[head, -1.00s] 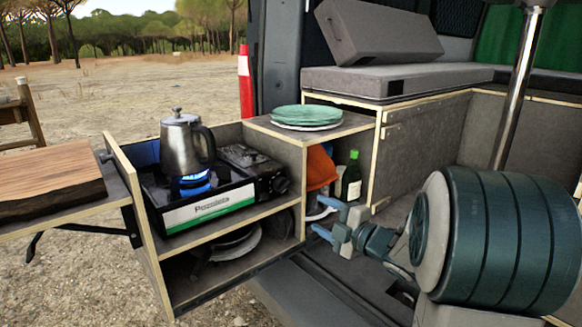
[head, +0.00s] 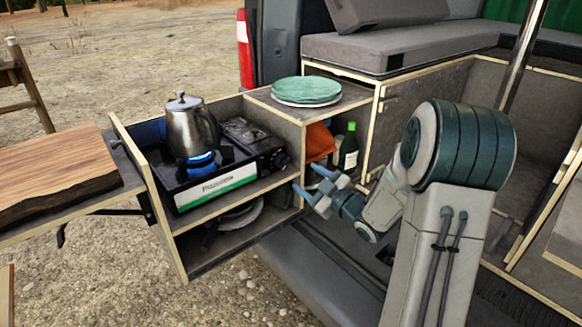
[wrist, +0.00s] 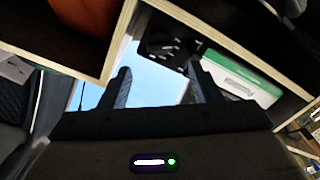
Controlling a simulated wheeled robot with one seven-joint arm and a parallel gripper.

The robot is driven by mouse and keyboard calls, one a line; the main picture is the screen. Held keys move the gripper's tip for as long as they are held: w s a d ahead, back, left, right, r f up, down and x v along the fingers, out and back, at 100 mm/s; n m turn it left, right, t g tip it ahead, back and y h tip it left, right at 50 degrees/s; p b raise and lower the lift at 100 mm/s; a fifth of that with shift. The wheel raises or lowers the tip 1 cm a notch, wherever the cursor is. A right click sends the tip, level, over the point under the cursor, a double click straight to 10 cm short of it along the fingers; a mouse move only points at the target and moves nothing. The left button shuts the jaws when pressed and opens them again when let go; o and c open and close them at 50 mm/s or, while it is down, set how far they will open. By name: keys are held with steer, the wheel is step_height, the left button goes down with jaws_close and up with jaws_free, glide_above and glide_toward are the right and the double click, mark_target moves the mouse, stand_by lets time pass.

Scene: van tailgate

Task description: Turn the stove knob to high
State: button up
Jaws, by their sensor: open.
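The camping stove (head: 217,186) sits on the upper shelf of the pull-out kitchen box, with a white and green label on its front. Its dark knob (head: 278,159) is at the stove's right end. A steel kettle (head: 190,130) stands on the burner over a blue flame (head: 203,161). My gripper (head: 306,181) is open and empty, in front of the box's right side, apart from and a little below the knob. In the wrist view the dark knob end (wrist: 170,46) shows beyond my open fingers (wrist: 159,74). The knob's setting is too small to read.
Green plates (head: 306,90) lie on the box's top right. An orange cloth (head: 319,141) and a dark green bottle (head: 349,147) stand in the compartment beside the stove. A wooden board (head: 55,172) lies on the left side shelf. Open ground lies in front of the box.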

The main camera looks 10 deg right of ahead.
mark_target(287, 165)
steer(key=x, duration=0.8)
steer(key=c, duration=1)
